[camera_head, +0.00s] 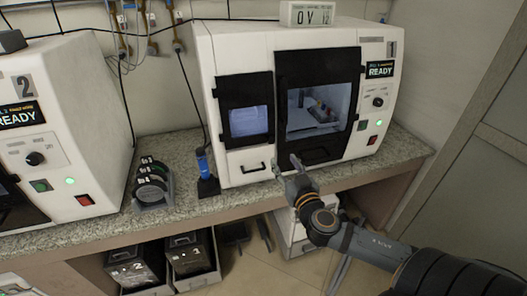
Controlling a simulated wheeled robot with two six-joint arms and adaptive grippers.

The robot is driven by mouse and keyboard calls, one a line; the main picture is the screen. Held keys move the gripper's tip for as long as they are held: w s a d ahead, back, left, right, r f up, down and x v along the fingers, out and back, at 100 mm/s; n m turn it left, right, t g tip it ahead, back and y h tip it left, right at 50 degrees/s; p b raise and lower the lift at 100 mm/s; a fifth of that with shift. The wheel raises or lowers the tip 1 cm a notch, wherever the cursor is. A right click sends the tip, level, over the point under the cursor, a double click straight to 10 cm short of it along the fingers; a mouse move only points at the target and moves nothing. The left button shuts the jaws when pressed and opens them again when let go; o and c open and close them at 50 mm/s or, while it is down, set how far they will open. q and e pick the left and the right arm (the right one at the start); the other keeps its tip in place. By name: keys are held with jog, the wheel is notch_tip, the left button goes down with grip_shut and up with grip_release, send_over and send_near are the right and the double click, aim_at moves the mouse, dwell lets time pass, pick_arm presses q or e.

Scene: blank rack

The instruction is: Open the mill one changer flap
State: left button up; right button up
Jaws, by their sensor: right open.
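Mill one (231,45), a white machine marked 1, stands on the counter at the right. Its large black-framed door (318,62) is shut. To the left of that is a smaller black-framed window (245,89), also shut. Below the window is a white panel (235,161) with a black bar handle (253,168), and it looks shut. I cannot tell for certain which of these is the changer flap. My right gripper (287,166) is open and empty, in front of the machine's lower front, just right of the bar handle. My left gripper is not in view.
Mill two (75,85) stands at the left. A dark rack of discs (151,184) and a blue-and-black tool (205,172) stand on the counter between the mills. Dark bins (190,254) and a white box (291,236) sit under the counter.

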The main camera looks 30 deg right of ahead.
aim_at(272, 141)
jog(key=x, duration=1.1)
jog(key=shift+c, duration=0.3)
grip_shut()
